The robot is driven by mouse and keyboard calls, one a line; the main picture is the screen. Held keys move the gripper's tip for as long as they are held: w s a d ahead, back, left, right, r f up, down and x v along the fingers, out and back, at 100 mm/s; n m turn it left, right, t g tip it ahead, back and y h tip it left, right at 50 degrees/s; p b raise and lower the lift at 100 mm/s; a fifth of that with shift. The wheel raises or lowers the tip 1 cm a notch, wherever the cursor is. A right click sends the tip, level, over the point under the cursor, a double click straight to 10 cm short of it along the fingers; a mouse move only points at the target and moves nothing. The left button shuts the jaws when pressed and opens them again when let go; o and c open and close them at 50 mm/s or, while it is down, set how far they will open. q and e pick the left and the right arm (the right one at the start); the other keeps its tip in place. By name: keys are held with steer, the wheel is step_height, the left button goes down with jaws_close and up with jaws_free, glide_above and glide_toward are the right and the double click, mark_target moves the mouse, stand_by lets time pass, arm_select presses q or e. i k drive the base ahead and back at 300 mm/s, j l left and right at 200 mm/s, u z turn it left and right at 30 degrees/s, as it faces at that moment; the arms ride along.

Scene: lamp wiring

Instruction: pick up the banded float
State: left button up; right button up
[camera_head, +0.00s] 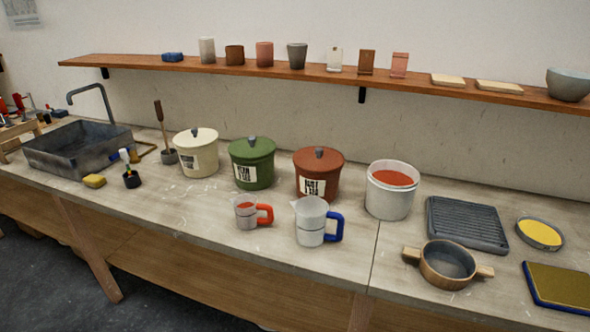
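A small slim piece with a white upper part and a blue part (125,157) stands upright in a dark cup-like holder (132,180) on the left of the bench, in front of the sink. It may be the banded float, but it is too small to be sure. Its lower end is hidden in the holder. Neither of my grippers is in view, and nothing in view is being held.
A yellow sponge (94,181) lies left of the holder, by the grey sink (70,150). Lidded buckets in cream (197,155), green (252,166) and red-brown (318,177) stand behind two jugs, one red-handled (246,213), one blue-handled (311,222). Bare bench lies right of the holder.

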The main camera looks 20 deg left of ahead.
mark_target(123, 153)
steer(key=u, duration=1.7)
steer(key=z, duration=0.8)
steer(key=i+j+z, duration=0.25)
steer(key=j+z, duration=0.3)
steer(key=i+j+z, duration=0.1)
steer(key=j+z, duration=0.15)
steer(key=j, duration=0.2)
steer(key=i+j+z, duration=0.1)
steer(key=j+z, duration=0.15)
steer(key=j, duration=0.15)
